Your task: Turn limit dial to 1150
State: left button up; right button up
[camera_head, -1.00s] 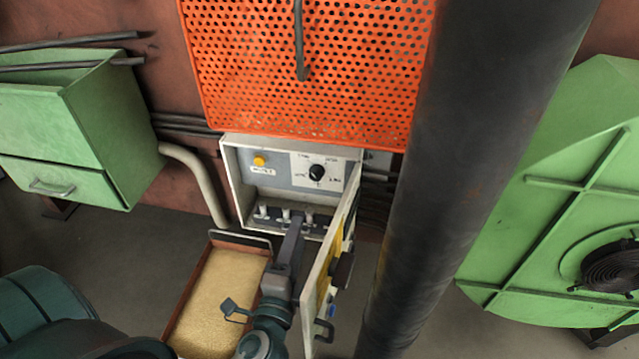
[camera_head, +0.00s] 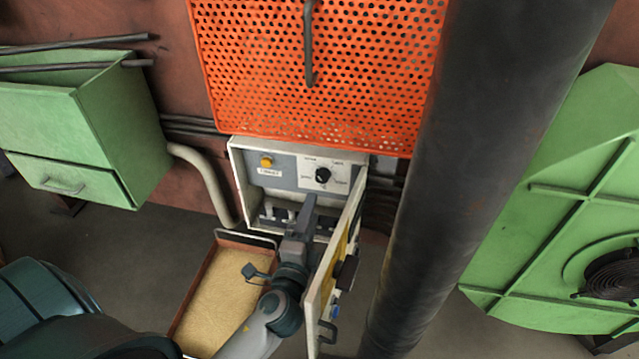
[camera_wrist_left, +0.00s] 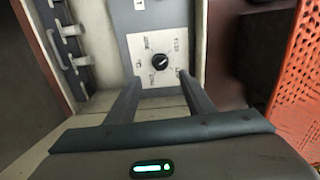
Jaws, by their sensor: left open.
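The limit dial (camera_head: 322,175) is a black knob on a white scale plate inside the open control box (camera_head: 236,180). In the left wrist view the dial (camera_wrist_left: 160,61) sits ahead of the fingertips, between them, with the scale plate (camera_wrist_left: 150,80) around it. The scale markings are too small to read surely. My left gripper (camera_head: 308,200) comes up from below in front of the box, apart from the dial. In the left wrist view my left gripper (camera_wrist_left: 157,78) is open, with nothing between its fingers. My right gripper is not in view.
The box door (camera_head: 335,255) stands open right of my left arm. An orange perforated guard (camera_head: 320,70) is above the box, and a thick dark pipe (camera_head: 470,150) is to the right. A tray of yellow grains (camera_head: 225,295) lies below. A yellow button (camera_head: 266,162) is left of the dial.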

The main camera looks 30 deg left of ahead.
aim_at(321, 181)
pick_arm(q)
jog(key=x, duration=0.9)
jog(key=shift+w+a, duration=0.1)
jog(key=shift+w, duration=0.25)
jog(key=c, duration=1)
jog(key=shift+f, duration=0.1)
jog(key=shift+c, duration=0.2)
